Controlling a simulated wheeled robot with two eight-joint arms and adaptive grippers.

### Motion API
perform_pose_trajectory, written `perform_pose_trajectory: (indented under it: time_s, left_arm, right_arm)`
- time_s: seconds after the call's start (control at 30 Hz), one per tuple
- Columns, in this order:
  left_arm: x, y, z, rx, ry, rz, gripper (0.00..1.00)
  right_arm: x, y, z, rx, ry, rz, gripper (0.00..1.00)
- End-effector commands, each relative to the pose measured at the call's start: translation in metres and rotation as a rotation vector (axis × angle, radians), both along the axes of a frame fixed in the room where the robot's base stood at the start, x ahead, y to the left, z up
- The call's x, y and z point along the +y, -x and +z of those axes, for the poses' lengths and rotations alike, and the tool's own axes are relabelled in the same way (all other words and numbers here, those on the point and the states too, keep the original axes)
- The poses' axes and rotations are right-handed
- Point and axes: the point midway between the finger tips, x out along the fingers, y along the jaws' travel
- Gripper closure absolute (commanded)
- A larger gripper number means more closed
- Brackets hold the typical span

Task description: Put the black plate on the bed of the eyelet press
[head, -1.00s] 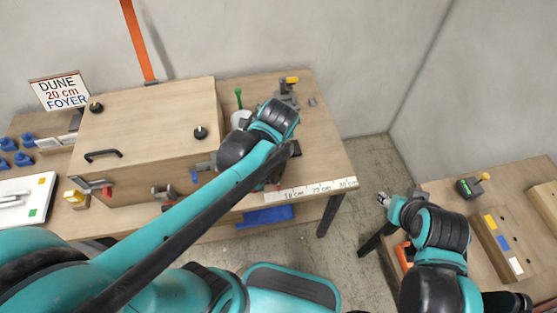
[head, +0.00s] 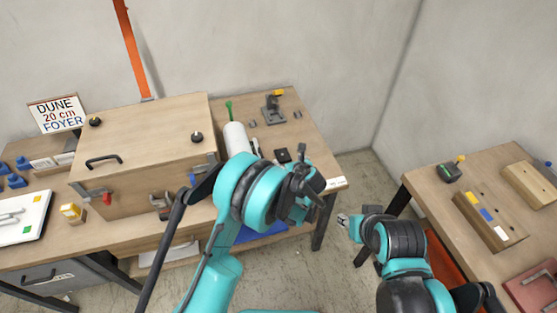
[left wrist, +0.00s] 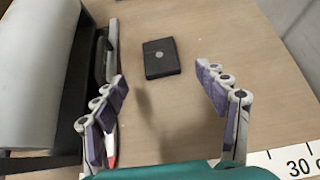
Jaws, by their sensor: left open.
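The black plate (head: 283,156) lies flat on the wooden table near its right side. In the left wrist view the black plate (left wrist: 161,57) is a dark square with a pale round spot, ahead of the fingers and apart from them. The eyelet press (head: 273,108) stands farther back on the table, dark grey with a yellow top; its bed is small in this view. My left gripper (head: 304,172) is over the table's front right part. In the left wrist view it is open, with nothing between its fingers (left wrist: 164,108). My right gripper (head: 343,220) hangs over the gap between tables, its jaw state unclear.
A scale strip (head: 336,183) runs along the front edge. Small dark pieces lie beside the press. A second table (head: 440,200) stands to the right.

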Motion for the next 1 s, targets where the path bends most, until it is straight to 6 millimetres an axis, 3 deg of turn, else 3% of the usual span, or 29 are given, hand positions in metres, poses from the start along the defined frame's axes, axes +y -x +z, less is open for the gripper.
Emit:
perform_pose_trajectory:
  time_s: [0.5, 0.73, 0.93, 1.0]
  left_arm:
    - [0.017, -0.05, -0.038, 0.0, 0.004, 0.004, 0.27]
    - [0.017, -0.052, -0.036, 0.0, 0.004, 0.003, 0.27]
    - [0.017, -0.052, -0.037, -0.001, 0.005, 0.003, 0.8]
    - [0.017, -0.052, -0.037, -0.001, 0.005, 0.003, 0.81]
  right_arm:
    - [0.0, 0.0, -0.033, 0.0, 0.0, 0.0, 0.6]
    - [0.0, 0.0, -0.031, 0.0, 0.0, 0.0, 0.6]
    - [0.0, 0.0, -0.032, 0.0, 0.0, 0.0, 0.6]
    - [0.0, 0.0, -0.032, 0.0, 0.0, 0.0, 0.6]
